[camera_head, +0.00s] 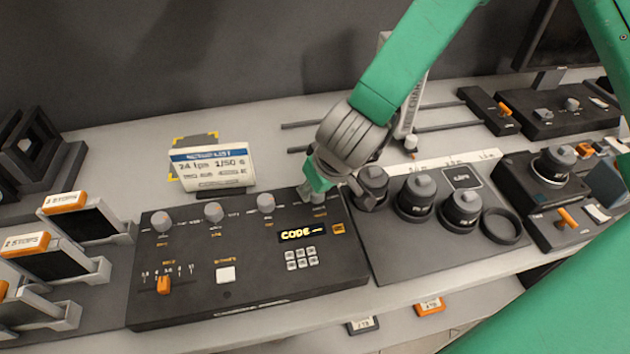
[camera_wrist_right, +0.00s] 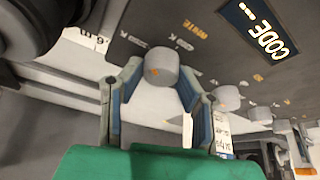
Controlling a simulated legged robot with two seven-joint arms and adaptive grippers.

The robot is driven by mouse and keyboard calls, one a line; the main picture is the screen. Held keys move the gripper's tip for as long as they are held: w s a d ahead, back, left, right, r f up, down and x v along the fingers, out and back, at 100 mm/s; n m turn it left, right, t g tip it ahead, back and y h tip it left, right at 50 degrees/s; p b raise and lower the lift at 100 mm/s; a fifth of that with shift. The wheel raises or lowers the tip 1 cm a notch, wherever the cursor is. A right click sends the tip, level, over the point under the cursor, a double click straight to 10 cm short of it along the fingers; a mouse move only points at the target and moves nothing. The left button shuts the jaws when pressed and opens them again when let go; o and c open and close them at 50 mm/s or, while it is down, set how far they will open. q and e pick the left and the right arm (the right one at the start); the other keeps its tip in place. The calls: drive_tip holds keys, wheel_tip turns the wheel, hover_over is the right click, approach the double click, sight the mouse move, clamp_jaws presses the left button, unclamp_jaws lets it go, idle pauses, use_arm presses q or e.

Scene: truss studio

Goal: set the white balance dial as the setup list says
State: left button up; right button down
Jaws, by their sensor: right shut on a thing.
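The control panel (camera_head: 200,295) lies on the bench with a row of grey dials. My right gripper (camera_head: 314,192) reaches down over the panel's back right corner, at the right end of that row, and hides most of the dial there. In the right wrist view, the two fingers of my right gripper (camera_wrist_right: 158,84) are shut on the grey white balance dial (camera_wrist_right: 162,66), with orange "WHITE" lettering and a "K" beside it. The dial's setting cannot be read. The setup list (camera_head: 213,167) stands behind the panel; "24 fps 1/50 s" reads, its lower line is blurred. My left gripper is out of view.
Three other dials, left (camera_head: 161,221), middle (camera_head: 214,212) and right (camera_head: 266,203), share the row. The display (camera_head: 303,235) reads "CODE" above a keypad (camera_head: 302,258). A lens tray (camera_head: 425,255) sits close on the right. Filter holders (camera_head: 85,222) stand left.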

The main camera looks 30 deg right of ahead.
drive_tip(key=shift+s+m+h+p, duration=0.25)
drive_tip(key=shift+m+h+p, duration=0.15)
drive_tip(key=shift+m+p, duration=0.5)
drive_tip(key=m+p, duration=0.2)
drive_tip(key=m+h+p, duration=0.1)
drive_tip(key=m+p, duration=0.1)
drive_tip(key=shift+m+g+h, duration=0.3)
drive_tip(key=shift+m, duration=0.1)
drive_tip(key=shift+a+m+g+h+p, duration=0.1)
drive_tip(key=shift+m+g+h+p, duration=0.25)
drive_tip(key=shift+m+p, duration=0.8)
drive_tip(key=shift+f+m+g+h+p, duration=0.15)
drive_tip(key=shift+m+g+h+p, duration=0.15)
drive_tip(key=shift+m+p, duration=0.65)
drive_tip(key=c, duration=2.3)
unclamp_jaws()
drive_tip(key=o, duration=1.1)
drive_tip(key=shift+w, duration=0.1)
drive_tip(key=shift+a, duration=0.1)
